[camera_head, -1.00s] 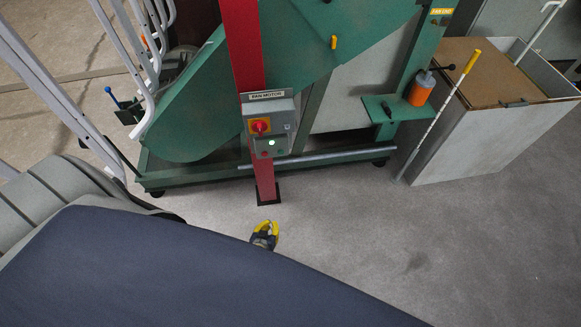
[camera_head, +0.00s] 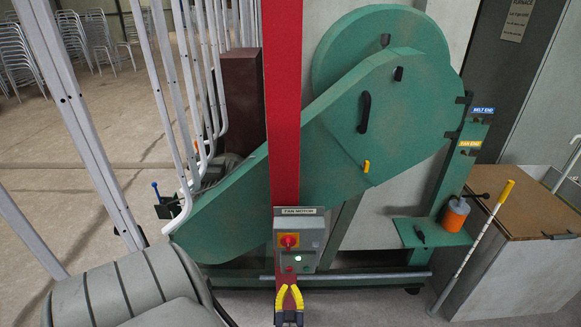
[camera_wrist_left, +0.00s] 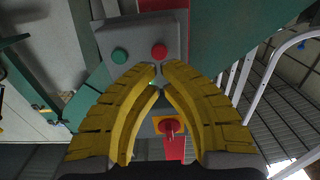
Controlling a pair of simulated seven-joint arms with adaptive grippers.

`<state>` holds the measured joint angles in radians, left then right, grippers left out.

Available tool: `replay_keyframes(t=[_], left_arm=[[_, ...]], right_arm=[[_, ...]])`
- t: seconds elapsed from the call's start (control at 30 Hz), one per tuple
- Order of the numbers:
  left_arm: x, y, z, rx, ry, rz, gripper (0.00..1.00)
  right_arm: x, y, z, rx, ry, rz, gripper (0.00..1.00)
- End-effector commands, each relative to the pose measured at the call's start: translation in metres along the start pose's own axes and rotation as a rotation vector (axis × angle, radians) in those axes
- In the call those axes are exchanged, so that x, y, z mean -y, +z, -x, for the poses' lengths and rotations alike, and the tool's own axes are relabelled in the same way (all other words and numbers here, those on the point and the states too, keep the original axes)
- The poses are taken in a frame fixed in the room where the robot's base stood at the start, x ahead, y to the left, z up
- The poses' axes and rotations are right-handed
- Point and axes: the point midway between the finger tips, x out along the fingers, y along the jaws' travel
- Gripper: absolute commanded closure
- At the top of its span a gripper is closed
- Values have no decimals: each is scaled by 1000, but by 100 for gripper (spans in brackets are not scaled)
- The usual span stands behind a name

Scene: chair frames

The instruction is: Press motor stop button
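The grey fan motor box (camera_head: 311,232) is fixed to the red post in the head view. It bears a red knob on a yellow plate (camera_head: 289,241), a lit green lamp (camera_head: 297,258) and a small red button (camera_head: 288,269) low down. In the left wrist view a red button (camera_wrist_left: 158,51) and a green button (camera_wrist_left: 119,55) show beyond the fingertips, and the red knob (camera_wrist_left: 169,126) shows between the fingers. My left gripper (camera_head: 289,289), with yellow fingers, is below the box. Its fingertips (camera_wrist_left: 159,68) are almost together with nothing between them. My right gripper is out of view.
The red post (camera_head: 283,110) stands before the green fan housing (camera_head: 385,115). White chair frames (camera_head: 190,90) hang at the left. An orange container (camera_head: 455,214) sits on a green shelf. A white stick (camera_head: 470,250) leans on a grey bin (camera_head: 510,270) at the right.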

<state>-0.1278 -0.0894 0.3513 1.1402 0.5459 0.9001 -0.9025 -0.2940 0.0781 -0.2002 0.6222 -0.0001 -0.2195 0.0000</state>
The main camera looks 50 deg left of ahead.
Motion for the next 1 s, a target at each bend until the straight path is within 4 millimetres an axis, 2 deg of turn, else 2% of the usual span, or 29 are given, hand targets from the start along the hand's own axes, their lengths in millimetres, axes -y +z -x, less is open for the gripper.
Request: replay_keyframes(t=[0.2,0.5,1.0], left_arm=[[-1,0,-26,-1,1,0,100],[-1,0,-51,0,2,0,100],[-1,0,-60,1,1,1,100]], right_arm=[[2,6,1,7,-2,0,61],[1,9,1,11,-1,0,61],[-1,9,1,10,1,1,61]])
